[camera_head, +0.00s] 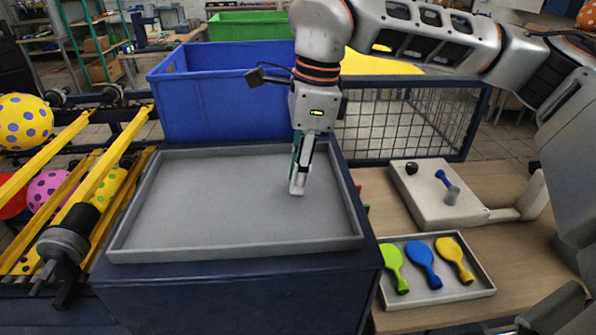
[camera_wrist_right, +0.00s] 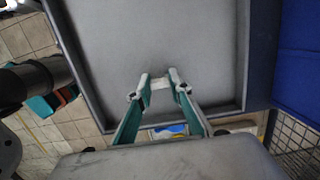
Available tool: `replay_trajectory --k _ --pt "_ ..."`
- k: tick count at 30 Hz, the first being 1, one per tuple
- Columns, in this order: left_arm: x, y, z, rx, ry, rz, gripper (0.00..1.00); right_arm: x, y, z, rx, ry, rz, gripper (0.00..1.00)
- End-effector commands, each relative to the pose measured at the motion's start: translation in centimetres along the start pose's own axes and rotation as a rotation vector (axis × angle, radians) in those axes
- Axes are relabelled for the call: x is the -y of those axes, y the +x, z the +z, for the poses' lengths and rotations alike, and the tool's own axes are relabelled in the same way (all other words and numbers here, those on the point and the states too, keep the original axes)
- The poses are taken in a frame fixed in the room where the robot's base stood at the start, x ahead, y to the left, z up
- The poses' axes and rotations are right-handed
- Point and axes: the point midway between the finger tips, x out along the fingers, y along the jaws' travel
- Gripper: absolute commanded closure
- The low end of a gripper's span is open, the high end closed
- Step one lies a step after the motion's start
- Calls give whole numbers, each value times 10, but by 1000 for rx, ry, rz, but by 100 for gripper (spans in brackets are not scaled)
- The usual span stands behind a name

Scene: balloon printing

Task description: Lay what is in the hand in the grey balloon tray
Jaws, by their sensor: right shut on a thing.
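My right gripper (camera_head: 297,190) points down over the right half of a large grey tray (camera_head: 135,225). In the right wrist view its fingertips (camera_wrist_right: 160,80) are shut on a small pale thing (camera_wrist_right: 158,84), mostly hidden by the fingers; I cannot tell what it is. The fingertips are over the bare tray floor; I cannot tell whether the held thing touches it. The large tray is empty and sits on a dark blue cabinet. A smaller grey tray (camera_head: 410,302) at the lower right holds a green, a blue and a yellow flat balloon-shaped piece. My left gripper is not in view.
A blue bin (camera_head: 215,110) stands behind the large tray, and a wire cage (camera_head: 400,125) behind right. Yellow rails (camera_head: 100,185) with spotted balloons lie at left. A pale device (camera_head: 425,195) with a blue-handled piece stands on the wooden table. The large tray's left half is clear.

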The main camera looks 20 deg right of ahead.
Motion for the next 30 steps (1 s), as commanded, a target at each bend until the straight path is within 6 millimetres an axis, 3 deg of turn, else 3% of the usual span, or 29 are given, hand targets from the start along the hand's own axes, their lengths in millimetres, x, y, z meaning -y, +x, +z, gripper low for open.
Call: replay_trajectory --k 4,5,6,7,20,30 --pt "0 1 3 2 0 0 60 0 4 -1 0 0 1 98" --pt "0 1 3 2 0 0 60 0 3 0 0 0 0 75" --pt "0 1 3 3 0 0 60 0 3 0 0 0 0 65" --pt "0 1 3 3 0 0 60 0 3 0 0 0 0 64" --pt "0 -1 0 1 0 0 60 0 -5 0 1 1 -2 64" --pt "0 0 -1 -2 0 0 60 1 -68 1 2 2 -5 64"
